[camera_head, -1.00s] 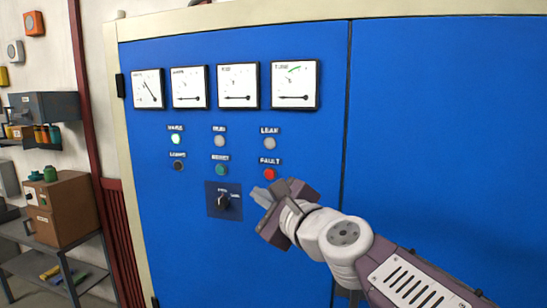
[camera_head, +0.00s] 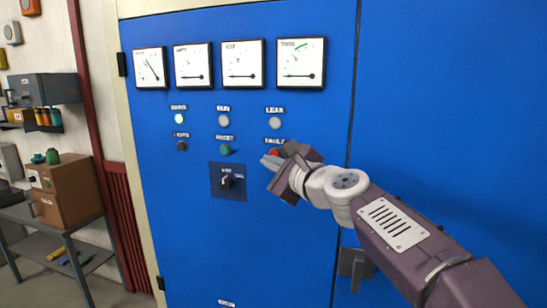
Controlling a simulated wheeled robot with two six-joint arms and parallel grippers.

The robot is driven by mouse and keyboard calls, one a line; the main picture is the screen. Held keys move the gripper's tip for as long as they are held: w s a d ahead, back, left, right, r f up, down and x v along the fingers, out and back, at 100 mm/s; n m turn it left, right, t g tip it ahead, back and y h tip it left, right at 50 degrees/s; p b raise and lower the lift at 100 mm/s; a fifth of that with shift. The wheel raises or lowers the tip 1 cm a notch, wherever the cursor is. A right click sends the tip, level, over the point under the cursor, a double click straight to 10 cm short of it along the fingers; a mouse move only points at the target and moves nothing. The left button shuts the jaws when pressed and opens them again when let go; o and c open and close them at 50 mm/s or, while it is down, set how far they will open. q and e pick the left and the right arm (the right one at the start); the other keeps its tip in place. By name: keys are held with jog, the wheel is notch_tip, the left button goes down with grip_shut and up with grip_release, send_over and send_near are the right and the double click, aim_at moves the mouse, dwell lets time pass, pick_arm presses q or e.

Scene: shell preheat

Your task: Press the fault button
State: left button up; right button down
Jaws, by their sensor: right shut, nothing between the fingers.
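The red fault button (camera_head: 274,153) sits on the blue cabinet panel under its label, at the right end of the lower row. My right gripper (camera_head: 266,163) is shut and empty. Its fingertips are at the lower left of the button in the picture and overlap its lower part. I cannot tell whether they touch it. My left gripper is not in view.
The green reset button (camera_head: 226,150) is left of the fault button, and a rotary switch (camera_head: 227,181) is below it. Several gauges (camera_head: 301,63) line the top. A door handle (camera_head: 352,266) is at lower right. A shelf with boxes (camera_head: 62,187) stands left.

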jog(key=shift+w+d, duration=0.4)
jog(key=shift+w, duration=0.35)
jog(key=shift+a, duration=0.1)
jog(key=shift+w, duration=0.15)
dwell(1.3)
jog(key=shift+w+d, duration=0.2)
jog(key=shift+w, duration=0.1)
jog(key=shift+w+d, duration=0.15)
jog(key=shift+w, duration=0.25)
dwell(0.7)
jog(key=shift+s, duration=0.1)
jog(key=shift+s+a, duration=0.3)
jog(key=shift+s, duration=0.45)
